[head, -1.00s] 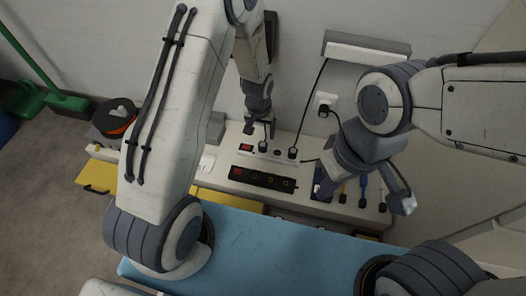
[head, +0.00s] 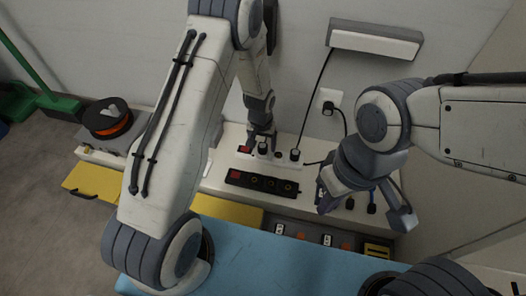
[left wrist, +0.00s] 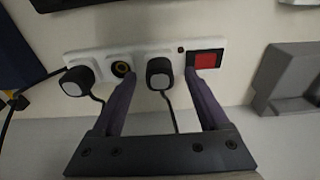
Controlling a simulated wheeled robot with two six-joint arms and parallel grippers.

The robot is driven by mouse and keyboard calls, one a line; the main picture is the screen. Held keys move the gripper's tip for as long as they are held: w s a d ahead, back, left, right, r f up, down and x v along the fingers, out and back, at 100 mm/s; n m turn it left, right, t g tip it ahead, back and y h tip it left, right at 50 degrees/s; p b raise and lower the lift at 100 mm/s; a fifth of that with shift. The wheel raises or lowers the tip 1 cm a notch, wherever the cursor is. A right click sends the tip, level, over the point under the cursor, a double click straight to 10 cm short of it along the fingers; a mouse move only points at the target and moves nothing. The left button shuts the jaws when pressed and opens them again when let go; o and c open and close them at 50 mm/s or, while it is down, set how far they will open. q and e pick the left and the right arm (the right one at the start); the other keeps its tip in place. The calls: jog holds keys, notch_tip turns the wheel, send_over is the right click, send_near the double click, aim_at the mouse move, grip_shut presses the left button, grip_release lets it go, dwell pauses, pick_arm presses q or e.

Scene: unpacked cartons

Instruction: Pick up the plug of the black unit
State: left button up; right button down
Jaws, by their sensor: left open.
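A white power strip (head: 283,160) lies along the back of the white worktop, and shows in the left wrist view (left wrist: 110,56) with a red switch, an empty yellow-ringed socket and two black plugs with pale ends. My left gripper (head: 262,143) is over its left part. In the left wrist view my left gripper (left wrist: 155,82) is open, its fingers either side of the middle plug (left wrist: 160,73). That plug's cord runs back between the fingers. The other plug (left wrist: 76,81) is outside them. I cannot tell which plug is the black unit's. My right gripper (head: 345,190) is over the worktop's right side; its jaws are unclear.
A black power strip (head: 262,182) with a red switch lies in front of the white one. A grey-white wall unit (head: 374,42) has a black cord down to the strip. A wall socket (head: 327,104) holds a black plug. An orange-black reel (head: 108,118) stands at left.

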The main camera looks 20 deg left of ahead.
aim_at(263, 144)
pick_arm(q)
grip_shut()
jog(key=shift+r, duration=0.15)
jog(key=shift+r+p, duration=0.55)
notch_tip(263, 144, up, 4)
jog(key=p, duration=0.3)
jog(key=shift+f, duration=0.2)
jog(key=s+d+r+p, duration=0.4)
jog(key=s+d+r, duration=0.1)
jog(key=d, duration=0.5)
jog(key=shift+s+d+r+p, duration=0.2)
jog(key=shift+r+p, duration=0.15)
jog(key=shift+r, duration=0.25)
